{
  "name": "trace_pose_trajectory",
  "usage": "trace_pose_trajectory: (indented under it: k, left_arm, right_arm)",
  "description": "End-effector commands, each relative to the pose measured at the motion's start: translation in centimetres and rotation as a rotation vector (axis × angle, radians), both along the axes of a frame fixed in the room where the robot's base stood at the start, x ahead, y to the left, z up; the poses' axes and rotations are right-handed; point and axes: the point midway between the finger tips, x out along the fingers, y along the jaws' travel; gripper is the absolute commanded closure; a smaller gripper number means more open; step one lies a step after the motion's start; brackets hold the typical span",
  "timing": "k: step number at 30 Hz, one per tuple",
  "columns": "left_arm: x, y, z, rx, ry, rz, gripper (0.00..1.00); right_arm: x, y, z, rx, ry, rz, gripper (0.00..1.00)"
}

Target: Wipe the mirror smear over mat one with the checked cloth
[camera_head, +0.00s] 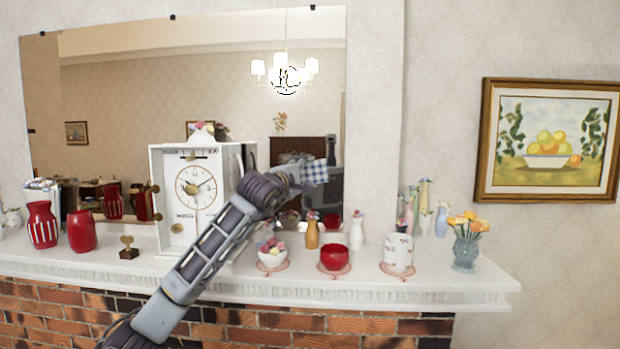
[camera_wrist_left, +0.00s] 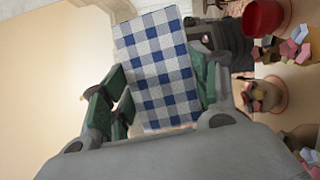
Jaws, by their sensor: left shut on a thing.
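The checked cloth (camera_head: 315,172) is blue and white; my left gripper (camera_head: 297,172) is shut on it in front of the mirror. In the left wrist view the cloth (camera_wrist_left: 158,70) spans between the green finger pads. The mirror (camera_head: 190,85) is large and stands above the mantel. A dark scribbled ring, seemingly the smear (camera_head: 286,80), shows on the glass by the chandelier's reflection, above the cloth. Pink mats lie below: one (camera_head: 285,266) under a bowl, one under a red pot, one under a white jar. I cannot read which is mat one. My right gripper is out of view.
A white clock (camera_head: 175,200) stands close behind my left arm. Red vases (camera_head: 42,225) are at left, an orange-flower vase (camera_head: 466,250) at right.

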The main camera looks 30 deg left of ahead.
Motion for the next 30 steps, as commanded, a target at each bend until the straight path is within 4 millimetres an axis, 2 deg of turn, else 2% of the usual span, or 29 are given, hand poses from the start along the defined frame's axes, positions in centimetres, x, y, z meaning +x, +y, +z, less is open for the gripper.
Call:
trace_pose_trajectory:
  k: [9, 22, 30]
  left_arm:
    - [-0.6, 1.6, -0.1, 0.002, 0.001, 0.004, 0.59]
    - [-0.7, 1.9, 0.0, 0.002, 0.001, 0.005, 0.59]
    - [-1.3, 2.9, -0.1, 0.002, 0.001, 0.007, 0.59]
  right_arm:
    - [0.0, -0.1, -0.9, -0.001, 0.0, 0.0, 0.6]
    - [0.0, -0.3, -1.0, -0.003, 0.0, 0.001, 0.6]
    - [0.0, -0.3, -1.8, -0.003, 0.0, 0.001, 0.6]
